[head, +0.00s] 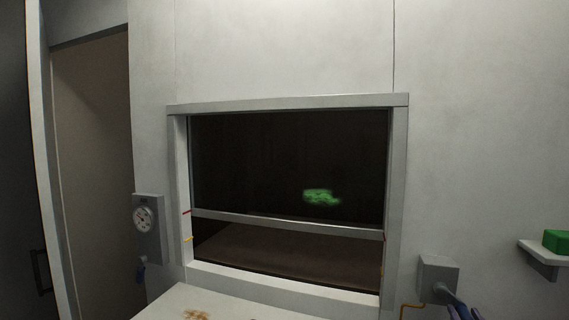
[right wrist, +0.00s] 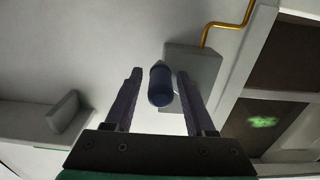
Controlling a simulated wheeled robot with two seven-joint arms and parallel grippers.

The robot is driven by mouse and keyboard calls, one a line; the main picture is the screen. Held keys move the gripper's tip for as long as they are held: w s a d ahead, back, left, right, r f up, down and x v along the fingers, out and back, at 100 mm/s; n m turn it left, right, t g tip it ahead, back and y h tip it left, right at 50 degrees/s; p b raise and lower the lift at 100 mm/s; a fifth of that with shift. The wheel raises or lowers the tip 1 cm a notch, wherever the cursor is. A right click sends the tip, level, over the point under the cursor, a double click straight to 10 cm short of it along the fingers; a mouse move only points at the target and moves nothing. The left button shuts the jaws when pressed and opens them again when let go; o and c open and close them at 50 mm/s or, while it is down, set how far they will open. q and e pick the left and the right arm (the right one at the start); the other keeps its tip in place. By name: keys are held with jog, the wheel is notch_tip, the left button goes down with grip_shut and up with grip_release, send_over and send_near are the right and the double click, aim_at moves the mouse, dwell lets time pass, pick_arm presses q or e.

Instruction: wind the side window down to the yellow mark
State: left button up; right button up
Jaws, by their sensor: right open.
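The side window (head: 290,165) is set in the wall, with a pale horizontal rail (head: 290,223) across its lower part. At the left, the rail's end is about level with a red mark (head: 187,212). The yellow mark (head: 189,239) is below the rail on the left frame. A grey crank box (head: 438,274) with a blue handle (head: 443,292) is right of the window. In the right wrist view the handle's dark blue knob (right wrist: 160,84) lies between the open fingers of my right gripper (right wrist: 153,90); contact cannot be told. My left gripper is out of view.
A gauge box (head: 148,225) is on the wall left of the window. A green block (head: 557,241) sits on a small shelf (head: 541,255) at the far right. An orange pipe (right wrist: 228,24) runs to the crank box. A pale, stained surface (head: 215,303) is below the window.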

grip_shut()
jog(key=a+f, duration=0.1)
jog(key=w+a+f, duration=0.1)
jog(key=a, duration=0.1)
dwell(0.3)
